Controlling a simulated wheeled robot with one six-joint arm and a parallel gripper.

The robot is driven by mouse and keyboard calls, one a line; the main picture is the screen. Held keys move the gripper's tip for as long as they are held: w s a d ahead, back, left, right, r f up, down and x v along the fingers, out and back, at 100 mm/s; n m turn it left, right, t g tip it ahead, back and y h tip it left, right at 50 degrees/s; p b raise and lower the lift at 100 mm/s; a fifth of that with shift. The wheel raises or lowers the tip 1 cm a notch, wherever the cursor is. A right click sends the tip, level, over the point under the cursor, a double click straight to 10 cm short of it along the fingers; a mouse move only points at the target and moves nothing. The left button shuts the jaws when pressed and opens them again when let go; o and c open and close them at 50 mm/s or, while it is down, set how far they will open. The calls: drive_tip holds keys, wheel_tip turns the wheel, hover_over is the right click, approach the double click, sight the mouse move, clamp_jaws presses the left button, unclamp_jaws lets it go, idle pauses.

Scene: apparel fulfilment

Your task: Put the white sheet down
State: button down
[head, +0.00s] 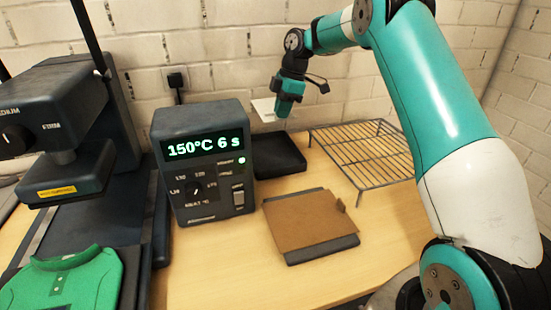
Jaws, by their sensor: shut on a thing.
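The white sheet (261,107) is a small pale piece in the head view, sticking out to the left of my gripper (282,108). My gripper points down, shut on the sheet, and holds it above the black tray (277,158) near the back wall. The sheet looks clear of the tray, with part of it hidden behind the gripper. The fingertips are small and hard to make out.
A control box (205,165) reading 150°C 6 s stands left of the tray. A wire rack (365,152) is at right. A brown sheet (308,222) lies on a dark tray in front. At left is a press (65,165) with a green shirt (62,282).

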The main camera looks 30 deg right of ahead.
sight(294, 117)
wheel_tip(294, 117, down, 18)
drive_tip(key=shift+a+r+p, duration=0.1)
drive_tip(key=shift+r+p, duration=0.15)
drive_tip(key=shift+p, duration=0.1)
drive_tip(key=c, duration=1.3)
unclamp_jaws()
drive_tip(key=shift+r, duration=0.1)
drive_tip(key=b+v, duration=0.1)
drive_tip(key=v, duration=1.1)
drive_tip(key=shift+a+r, duration=0.1)
drive_tip(key=shift+r, duration=0.05)
